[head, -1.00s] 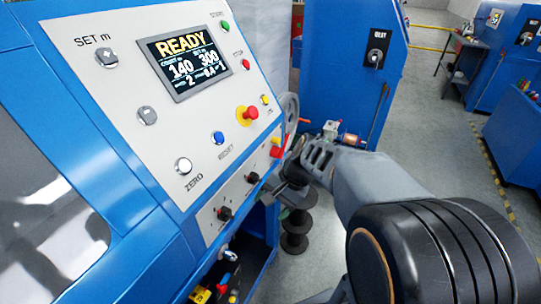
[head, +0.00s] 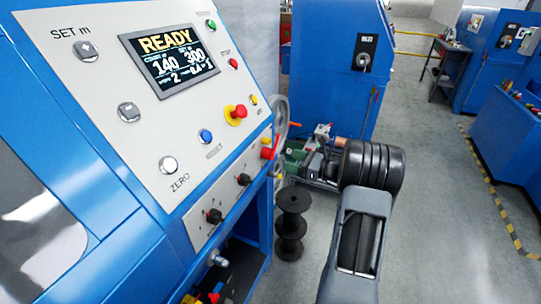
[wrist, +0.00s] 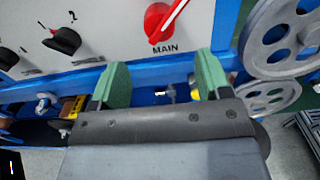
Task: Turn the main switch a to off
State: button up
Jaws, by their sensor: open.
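The main switch a (wrist: 160,20) is a red rotary knob above the label MAIN at the top of the wrist view. Its handle slants up to the right, and its upper end is cut off by the frame edge. In the head view a small red knob (head: 267,153) at the right end of the lower panel appears to be the same switch. My gripper (wrist: 162,70) is open and empty, with green fingers wide apart. In the wrist view its fingertips show below the knob, apart from it. In the head view my wrist hides most of the gripper.
Black knobs (wrist: 62,40) sit left of the switch on the same panel. Grey handwheels (wrist: 280,35) stand close on the right. A red emergency button (head: 237,112) is on the upper panel, beside a READY display (head: 170,57). Black spools (head: 291,222) stand below.

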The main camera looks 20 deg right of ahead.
aim_at(270, 155)
jog(key=x, duration=0.9)
jog(key=shift+a+p, duration=0.1)
jog(key=shift+p, duration=0.2)
jog(key=c, duration=1.3)
